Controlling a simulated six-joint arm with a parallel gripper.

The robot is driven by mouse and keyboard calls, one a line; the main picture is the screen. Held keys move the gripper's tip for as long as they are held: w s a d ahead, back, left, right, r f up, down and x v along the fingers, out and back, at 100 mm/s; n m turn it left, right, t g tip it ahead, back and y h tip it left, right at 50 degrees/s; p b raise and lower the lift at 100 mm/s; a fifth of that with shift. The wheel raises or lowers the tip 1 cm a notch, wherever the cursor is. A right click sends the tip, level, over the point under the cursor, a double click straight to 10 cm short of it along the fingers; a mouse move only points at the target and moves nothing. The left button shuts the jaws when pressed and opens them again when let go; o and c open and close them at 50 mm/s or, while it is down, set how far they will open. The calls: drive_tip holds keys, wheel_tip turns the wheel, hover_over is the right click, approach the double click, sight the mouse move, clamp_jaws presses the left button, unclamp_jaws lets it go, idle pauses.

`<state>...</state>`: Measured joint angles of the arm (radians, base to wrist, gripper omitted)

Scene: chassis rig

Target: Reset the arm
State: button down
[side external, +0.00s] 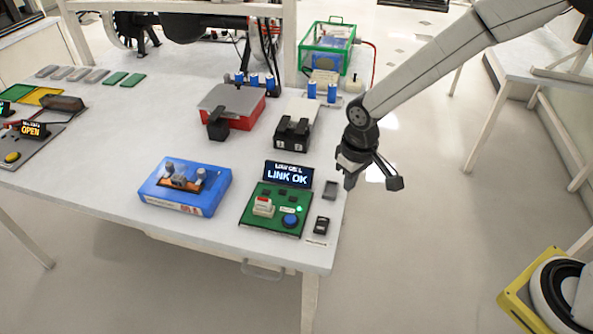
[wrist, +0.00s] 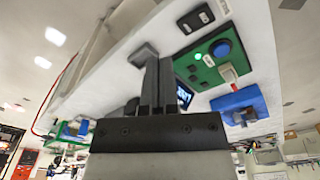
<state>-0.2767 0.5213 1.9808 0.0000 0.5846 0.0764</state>
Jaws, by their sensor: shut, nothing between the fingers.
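My gripper (side external: 367,178) hangs just off the right edge of the white table in the side external view, in the air and touching nothing that I can see. In the wrist view the fingers of my gripper (wrist: 155,82) are together, with nothing between them. The green board (side external: 275,208) stands on the table to its left, with a red-and-white switch, a blue button (side external: 290,220) and a screen (side external: 288,174) reading "LINK OK". The green board also shows in the wrist view (wrist: 207,75), with the blue button at its upper part.
A small grey block (side external: 330,190) and a black fob-like item (side external: 321,226) lie near the table's right edge. The floor right of the table is clear near my gripper.

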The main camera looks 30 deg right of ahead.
drive_tip(key=s+d+r+m+t, duration=0.2)
drive_tip(key=s+d+r, duration=0.2)
drive_tip(key=s+d, duration=0.7)
drive_tip(key=shift+s+d+r, duration=0.25)
drive_tip(key=shift+s+r, duration=0.15)
drive_tip(key=shift+s, duration=0.25)
